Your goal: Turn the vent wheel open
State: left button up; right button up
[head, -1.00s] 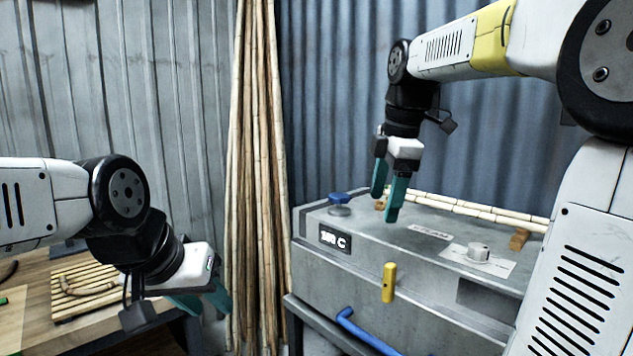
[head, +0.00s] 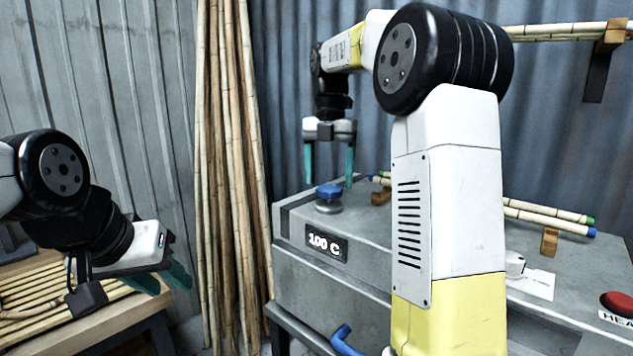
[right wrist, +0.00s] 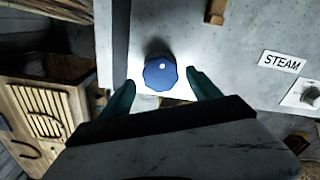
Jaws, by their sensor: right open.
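The vent wheel (head: 329,191) is a blue scalloped knob on a grey stem at the left end of the steam box's top (head: 292,222). My right gripper (head: 329,182) points down above the wheel, with its teal fingers apart on either side of it. In the right wrist view the wheel (right wrist: 161,74) shows between and just beyond the open fingertips (right wrist: 160,80), apart from both. My left gripper (head: 168,282) hangs at the left, away from the box and near the wooden bench. Its teal fingers overlap in view, so their gap is unclear.
A display reading "100 C" (head: 326,243) is on the box's front, above a blue handle (head: 343,340). Bamboo poles (head: 228,170) stand to the left. A red button (head: 618,303) is at the right.

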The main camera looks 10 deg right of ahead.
jog(key=shift+f, duration=0.95)
jog(key=c, duration=1.4)
jog(key=shift+o, duration=0.2)
